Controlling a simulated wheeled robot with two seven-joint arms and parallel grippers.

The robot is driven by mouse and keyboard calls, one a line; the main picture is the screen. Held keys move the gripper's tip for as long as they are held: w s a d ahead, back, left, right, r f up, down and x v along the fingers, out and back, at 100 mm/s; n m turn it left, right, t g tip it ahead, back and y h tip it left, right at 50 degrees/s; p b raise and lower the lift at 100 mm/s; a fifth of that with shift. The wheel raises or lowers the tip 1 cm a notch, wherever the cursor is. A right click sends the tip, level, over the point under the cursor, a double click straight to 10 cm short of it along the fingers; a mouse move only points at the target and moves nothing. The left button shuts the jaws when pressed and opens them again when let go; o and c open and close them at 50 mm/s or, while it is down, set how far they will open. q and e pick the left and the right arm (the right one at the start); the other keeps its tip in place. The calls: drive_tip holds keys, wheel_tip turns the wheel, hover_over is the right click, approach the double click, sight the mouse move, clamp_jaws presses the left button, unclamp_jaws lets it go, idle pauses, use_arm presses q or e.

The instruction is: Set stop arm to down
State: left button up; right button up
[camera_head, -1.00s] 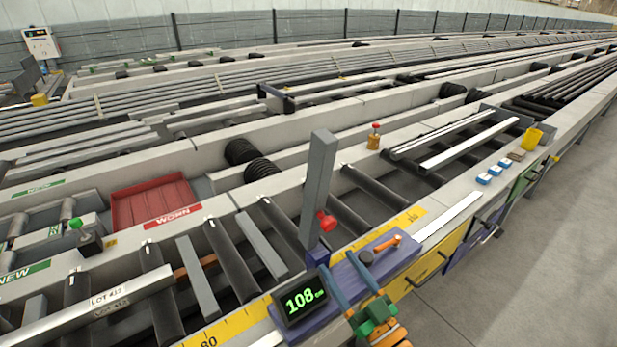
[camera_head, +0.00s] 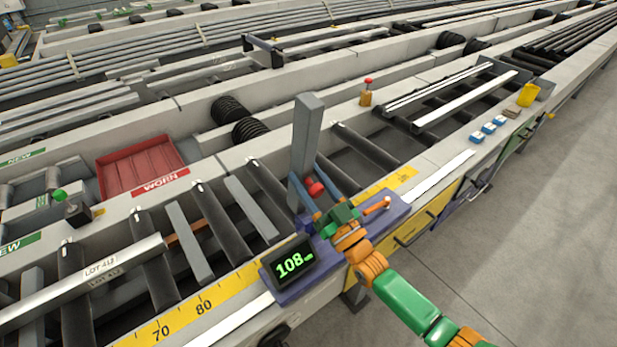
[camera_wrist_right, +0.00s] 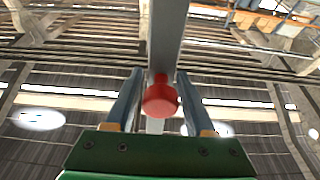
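The stop arm (camera_head: 306,140) is a grey square bar standing upright at the near rail, with a red knob (camera_head: 315,188) low on its side. In the right wrist view the bar (camera_wrist_right: 166,35) rises behind the red knob (camera_wrist_right: 160,99). My right gripper (camera_head: 309,178) is open, with one blue finger on each side of the knob. The wrist view shows the right gripper (camera_wrist_right: 161,76) with gaps between knob and fingers. My left gripper is not in view.
A display (camera_head: 290,263) reading 108 sits left of my right gripper on the blue carriage (camera_head: 330,252). An orange-tipped lever (camera_head: 376,205) stands close on its right. A yellow scale (camera_head: 200,305) runs along the near rail. A red tray (camera_head: 140,168) lies left.

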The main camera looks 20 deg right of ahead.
clamp_jaws()
idle(1.2)
